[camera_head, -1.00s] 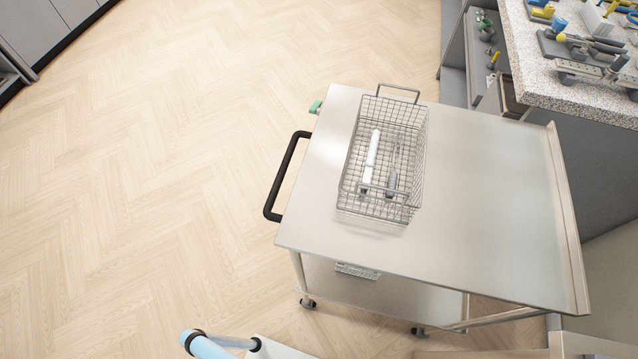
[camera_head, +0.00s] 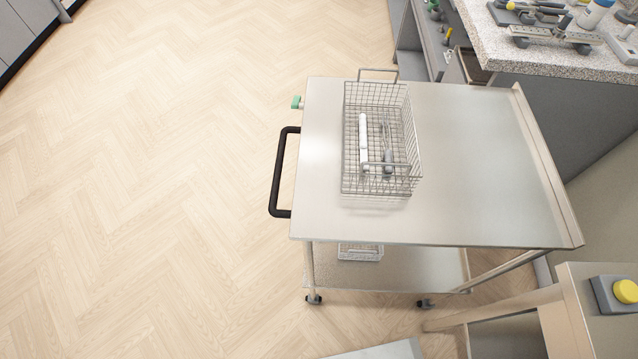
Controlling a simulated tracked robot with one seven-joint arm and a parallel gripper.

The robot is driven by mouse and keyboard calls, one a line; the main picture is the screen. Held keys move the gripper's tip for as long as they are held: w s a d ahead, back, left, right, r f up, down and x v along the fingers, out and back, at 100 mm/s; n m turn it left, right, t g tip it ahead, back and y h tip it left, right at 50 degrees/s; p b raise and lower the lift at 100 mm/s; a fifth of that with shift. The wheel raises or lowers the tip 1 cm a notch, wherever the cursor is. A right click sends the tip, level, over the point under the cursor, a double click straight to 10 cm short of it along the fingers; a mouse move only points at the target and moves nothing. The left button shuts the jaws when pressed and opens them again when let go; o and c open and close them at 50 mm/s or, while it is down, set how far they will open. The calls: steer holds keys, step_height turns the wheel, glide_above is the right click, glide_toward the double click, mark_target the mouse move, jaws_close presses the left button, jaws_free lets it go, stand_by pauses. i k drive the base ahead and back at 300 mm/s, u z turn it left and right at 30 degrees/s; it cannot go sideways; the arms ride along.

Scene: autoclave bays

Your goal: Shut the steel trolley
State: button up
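The steel trolley (camera_head: 470,180) stands right of centre, with a flat steel top, a black handle (camera_head: 278,172) on its left side and a lower shelf (camera_head: 410,268) on castors. A small green part (camera_head: 296,102) sticks out at its upper left edge. A wire basket (camera_head: 400,120) stands on the top with a white item (camera_head: 363,143) and a grey item (camera_head: 387,150) inside. I see no drawer or door on the trolley from here. My gripper is not in view.
A speckled worktop (camera_head: 540,58) with tools stands at the upper right, beside the trolley's far end. A steel frame (camera_head: 585,310) with a yellow button (camera_head: 625,291) is at the lower right. The wooden floor (camera_head: 150,190) left of the trolley is clear.

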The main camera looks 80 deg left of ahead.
mark_target(492, 178)
steer(key=z, duration=0.05)
steer(key=k, duration=0.6)
steer(key=u, duration=0.45)
steer(key=i, duration=0.15)
steer(key=u, duration=2.05)
steer(key=k, duration=0.6)
steer(key=u, duration=0.2)
steer(key=i, duration=0.6)
steer(key=z, duration=0.1)
